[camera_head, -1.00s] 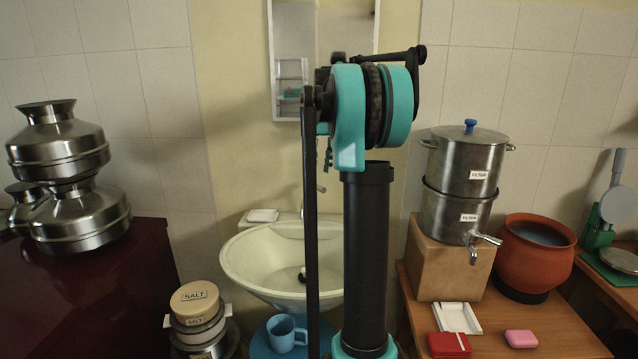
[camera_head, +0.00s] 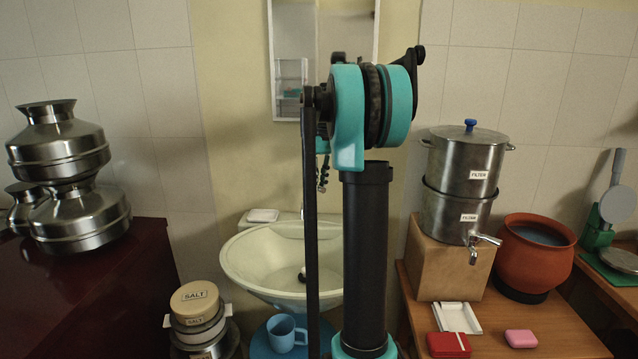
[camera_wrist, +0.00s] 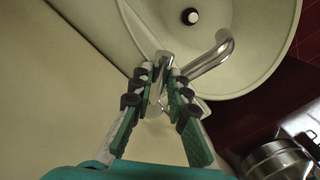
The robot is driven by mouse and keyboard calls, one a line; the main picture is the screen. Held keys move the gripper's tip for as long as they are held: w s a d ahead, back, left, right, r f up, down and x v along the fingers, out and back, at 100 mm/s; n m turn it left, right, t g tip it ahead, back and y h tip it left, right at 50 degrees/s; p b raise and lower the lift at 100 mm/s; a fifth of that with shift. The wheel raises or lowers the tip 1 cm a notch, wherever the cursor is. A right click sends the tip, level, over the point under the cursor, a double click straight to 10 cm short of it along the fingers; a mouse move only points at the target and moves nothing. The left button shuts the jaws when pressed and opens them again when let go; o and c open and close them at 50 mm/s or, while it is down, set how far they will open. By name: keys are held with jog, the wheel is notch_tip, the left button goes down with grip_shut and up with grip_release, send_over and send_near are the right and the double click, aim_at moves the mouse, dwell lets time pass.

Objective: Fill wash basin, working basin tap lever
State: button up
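The wash basin (camera_head: 245,262) is pale cream and stands against the wall behind my arm; its bowl shows no clear water. In the wrist view its bowl (camera_wrist: 265,55) has a dark drain with a white centre (camera_wrist: 190,16). The chrome tap (camera_wrist: 222,50) curves over the bowl. Its metal lever (camera_wrist: 164,61) lies between the fingertips of my gripper (camera_wrist: 163,72), one finger on each side. The fingers slant inward; I cannot tell whether they press on the lever. In the head view my gripper (camera_head: 322,180) hangs over the basin's back, and my arm hides most of the tap.
A soap dish (camera_head: 263,216) sits at the basin's back left. A blue mug (camera_head: 286,334) stands below on a blue lid. Salt tins (camera_head: 195,299) stand left. A steel filter (camera_head: 463,180) and clay pot (camera_head: 535,255) stand right. A mirror (camera_head: 295,60) hangs above.

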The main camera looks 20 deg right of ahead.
aim_at(306, 194)
jog(key=shift+a+m, duration=0.15)
jog(key=shift+m, duration=0.15)
grip_shut()
jog(key=a+m, duration=0.1)
jog(key=m, duration=0.1)
jog(key=a+m, duration=0.1)
jog(key=m, duration=0.1)
jog(key=a+m, duration=0.1)
jog(key=m, duration=0.2)
jog(key=shift+a+t, duration=0.3)
jog(key=shift+t, duration=0.1)
jog(key=shift+w+a+m+t, duration=0.1)
jog(key=shift+w+a+m, duration=0.25)
jog(key=shift+m, duration=0.75)
jog(key=shift+w+a+m+t, duration=0.1)
jog(key=shift+w+a+m, duration=0.25)
jog(key=shift+m, duration=0.75)
jog(key=shift+w+a+m+t, duration=0.15)
jog(key=shift+a+m, duration=0.35)
jog(key=shift+m, duration=0.6)
jog(key=shift+w+h, duration=0.1)
jog(key=shift+h, duration=0.2)
jog(key=o, duration=0.7)
grip_release()
jog(key=shift+o, duration=0.2)
